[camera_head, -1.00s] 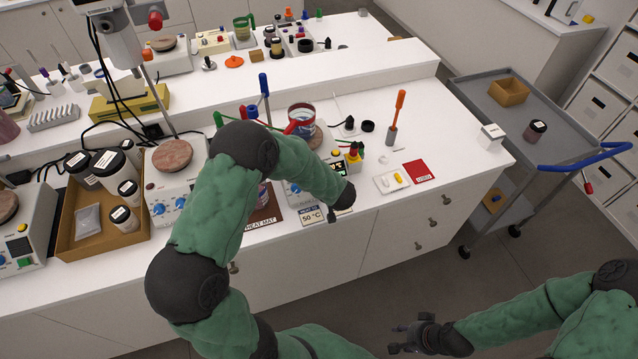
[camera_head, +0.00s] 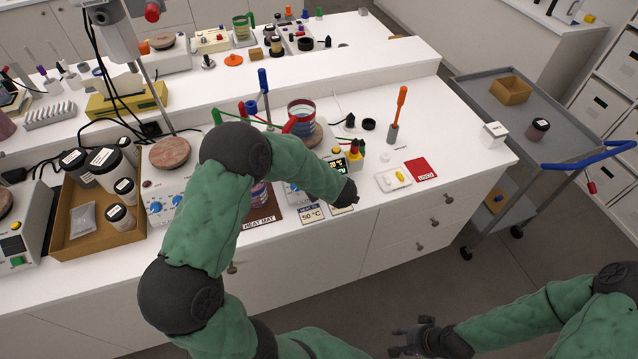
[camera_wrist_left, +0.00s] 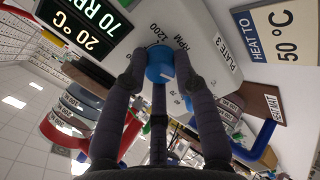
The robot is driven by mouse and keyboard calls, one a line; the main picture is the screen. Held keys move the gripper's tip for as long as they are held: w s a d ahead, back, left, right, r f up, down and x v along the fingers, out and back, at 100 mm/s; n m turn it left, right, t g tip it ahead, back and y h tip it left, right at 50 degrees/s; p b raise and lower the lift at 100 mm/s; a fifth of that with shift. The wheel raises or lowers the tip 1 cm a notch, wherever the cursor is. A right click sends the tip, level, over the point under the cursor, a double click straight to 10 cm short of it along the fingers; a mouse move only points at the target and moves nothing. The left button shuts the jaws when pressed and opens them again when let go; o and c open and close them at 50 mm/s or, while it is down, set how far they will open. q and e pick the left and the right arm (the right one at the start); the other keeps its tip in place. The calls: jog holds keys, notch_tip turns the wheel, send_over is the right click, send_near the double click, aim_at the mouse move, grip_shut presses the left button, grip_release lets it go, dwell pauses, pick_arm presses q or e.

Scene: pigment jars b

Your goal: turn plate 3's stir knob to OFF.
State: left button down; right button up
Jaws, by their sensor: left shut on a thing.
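Plate 3 (camera_head: 340,163) is a white stirrer hotplate with a lit display, partly behind my left arm in the head view. In the left wrist view its display (camera_wrist_left: 82,22) reads 70 RPM and 20 °C. Its blue stir knob (camera_wrist_left: 160,66) sits by the RPM scale, with the 1200 mark above it. My left gripper (camera_wrist_left: 160,75) is shut on this knob, with fingers on both sides. The OFF mark cannot be made out. In the head view the knob and left fingertips are hidden. My right gripper (camera_head: 404,340) is open and empty, in front of the bench.
A "HEAT TO 50 °C" card (camera_wrist_left: 280,35) and a heat mat (camera_head: 262,216) lie nearby. A box of jars (camera_head: 75,248) and another hotplate (camera_head: 172,185) stand left. A grey cart (camera_head: 480,85) stands right.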

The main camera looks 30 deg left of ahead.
pick_arm(q)
jog(key=shift+d+f+n+b, duration=0.15)
jog(key=shift+n+b, duration=0.35)
jog(key=shift+n, duration=0.8)
jog(key=c, duration=1)
grip_release()
jog(key=shift+r, duration=0.2)
jog(key=v, duration=1.2)
jog(key=shift+f, duration=0.15)
